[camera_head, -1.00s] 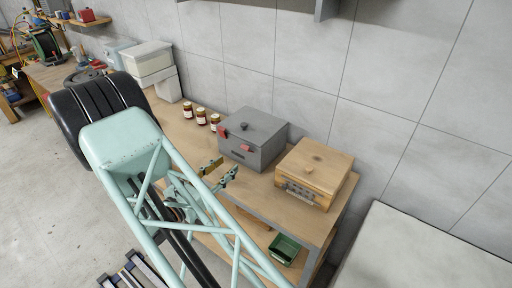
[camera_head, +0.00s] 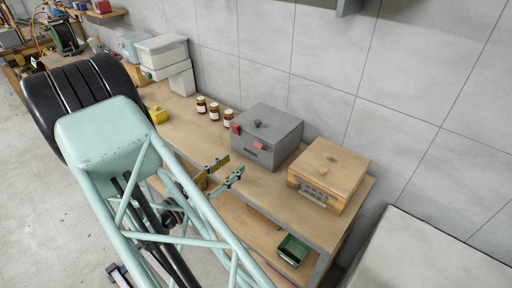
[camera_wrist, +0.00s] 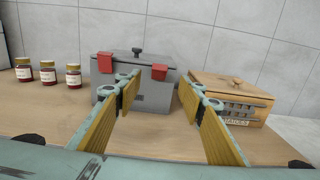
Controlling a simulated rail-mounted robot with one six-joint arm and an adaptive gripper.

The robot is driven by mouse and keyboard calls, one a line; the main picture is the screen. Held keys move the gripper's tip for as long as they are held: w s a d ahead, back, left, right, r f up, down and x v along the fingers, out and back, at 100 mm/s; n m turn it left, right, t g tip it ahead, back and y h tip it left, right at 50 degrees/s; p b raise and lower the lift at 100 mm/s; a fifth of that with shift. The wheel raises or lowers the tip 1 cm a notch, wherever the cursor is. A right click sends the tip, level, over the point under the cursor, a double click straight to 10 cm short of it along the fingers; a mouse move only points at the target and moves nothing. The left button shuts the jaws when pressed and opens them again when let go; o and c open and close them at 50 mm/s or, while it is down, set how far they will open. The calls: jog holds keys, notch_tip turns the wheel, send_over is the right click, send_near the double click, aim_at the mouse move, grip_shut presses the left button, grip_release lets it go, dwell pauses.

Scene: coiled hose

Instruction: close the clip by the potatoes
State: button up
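A grey box (camera_head: 267,138) with a knobbed lid stands on the wooden bench. Its front carries two red clips. The left clip (camera_wrist: 105,62) and the right clip (camera_wrist: 159,72) both show at the lid edge in the wrist view; I cannot tell surely how far each is swung. To the right stands a wooden box (camera_head: 330,172) with a label that seems to read potatoes (camera_wrist: 233,121); the right clip is nearer to it. My gripper (camera_wrist: 158,95) is open and empty, in front of the grey box and apart from it. It also shows in the head view (camera_head: 232,166).
Several jars (camera_head: 214,112) stand left of the grey box. A yellow object (camera_head: 158,115) and pale containers (camera_head: 162,58) are farther left. A green bin (camera_head: 292,250) sits on the lower shelf. A tiled wall closes the back; bench in front of the boxes is clear.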

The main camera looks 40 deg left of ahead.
aim_at(258, 145)
jog(key=shift+w+d+p, duration=0.15)
jog(key=shift+w+p, duration=0.25)
jog(key=shift+w, duration=3.05)
jog(key=shift+w+d+p, duration=0.1)
jog(key=shift+w+p, duration=0.25)
jog(key=shift+w, duration=3.1)
jog(key=c, duration=0.8)
jog(key=shift+c, duration=0.2)
jog(key=shift+r, duration=0.1)
jog(key=shift+w+r+g, duration=0.25)
jog(key=shift+w+g, duration=0.05)
jog(key=shift+g, duration=0.35)
jog(key=shift+w+r+g, duration=0.25)
jog(key=shift+w+g, duration=0.05)
jog(key=shift+g, duration=0.35)
jog(key=shift+w+r+g+p, duration=0.25)
jog(key=shift+w+g+p, duration=0.35)
jog(key=shift+g, duration=0.7)
